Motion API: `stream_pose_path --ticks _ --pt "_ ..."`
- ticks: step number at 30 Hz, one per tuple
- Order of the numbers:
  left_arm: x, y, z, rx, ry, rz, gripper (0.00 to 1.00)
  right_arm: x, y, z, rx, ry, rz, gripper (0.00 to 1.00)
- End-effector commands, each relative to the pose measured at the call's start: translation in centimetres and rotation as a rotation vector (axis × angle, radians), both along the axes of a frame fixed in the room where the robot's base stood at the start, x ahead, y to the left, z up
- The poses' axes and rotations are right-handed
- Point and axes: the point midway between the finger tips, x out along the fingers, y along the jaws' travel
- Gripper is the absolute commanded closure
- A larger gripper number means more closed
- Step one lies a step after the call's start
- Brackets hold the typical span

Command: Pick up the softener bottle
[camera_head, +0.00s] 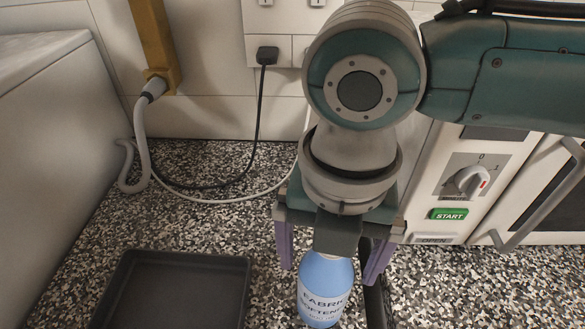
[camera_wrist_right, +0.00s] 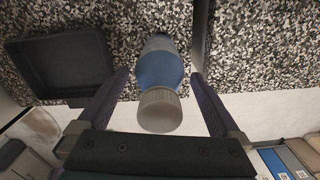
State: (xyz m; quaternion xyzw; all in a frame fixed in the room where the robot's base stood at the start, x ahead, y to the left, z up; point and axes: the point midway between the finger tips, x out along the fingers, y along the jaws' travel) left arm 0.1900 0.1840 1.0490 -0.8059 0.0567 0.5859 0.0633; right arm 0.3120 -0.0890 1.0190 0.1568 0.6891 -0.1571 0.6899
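The softener bottle (camera_head: 325,290) is light blue with a "FABRIC SOFTENER" label and stands upright on the speckled counter. My right gripper (camera_head: 328,270) is above it, pointing down, with purple fingers on either side of its upper part. In the right wrist view the bottle (camera_wrist_right: 161,75) shows its white cap toward me, between the two fingertips (camera_wrist_right: 160,74). Gaps show on both sides, so the gripper is open and not touching the bottle there. The gripper's body hides the cap in the head view. My left gripper is not in view.
A dark empty tray (camera_head: 180,258) lies left of the bottle. A white machine with a dial (camera_head: 468,181) and green START button (camera_head: 449,214) stands at the right. A grey hose (camera_head: 141,140) and black cable (camera_head: 262,105) run along the back wall.

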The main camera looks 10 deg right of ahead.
Motion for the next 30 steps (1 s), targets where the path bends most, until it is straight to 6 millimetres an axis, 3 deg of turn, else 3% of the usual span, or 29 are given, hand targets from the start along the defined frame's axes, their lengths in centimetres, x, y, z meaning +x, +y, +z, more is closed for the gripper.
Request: stream_pose_path --ticks 2,26,30 --pt "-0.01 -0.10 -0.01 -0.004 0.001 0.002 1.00 0.00 0.01 0.03 0.000 0.000 0.000 0.08" --pt "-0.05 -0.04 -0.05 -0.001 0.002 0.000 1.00 0.01 0.00 0.08 0.000 0.000 -0.001 0.98" --pt "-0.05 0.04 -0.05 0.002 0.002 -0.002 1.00 0.02 0.01 0.09 0.000 0.000 -0.001 1.00"
